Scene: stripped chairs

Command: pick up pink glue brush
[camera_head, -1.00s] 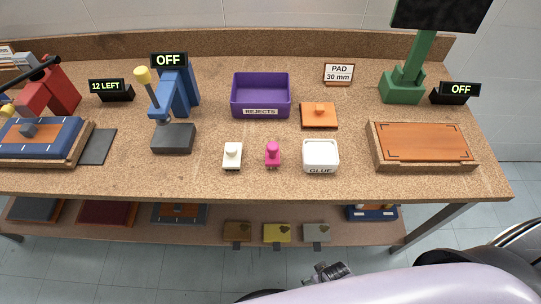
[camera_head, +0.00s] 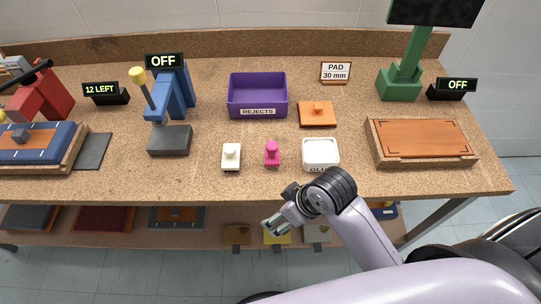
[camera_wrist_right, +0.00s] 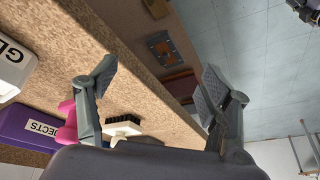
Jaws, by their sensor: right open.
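The pink glue brush (camera_head: 272,153) stands on the workbench between a white brush (camera_head: 231,156) and the white GLUE tray (camera_head: 320,153). My right gripper (camera_head: 272,226) hangs in front of the bench edge, below and in front of the pink brush, not touching it. In the right wrist view the gripper (camera_wrist_right: 155,85) has its fingers wide apart and empty. The pink brush (camera_wrist_right: 68,122) shows there partly hidden behind the left finger. My left gripper is not in view.
A wooden tray (camera_head: 420,142) lies at right and a blue press (camera_head: 172,105) stands at left. The bench front edge (camera_head: 200,198) lies between gripper and brush.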

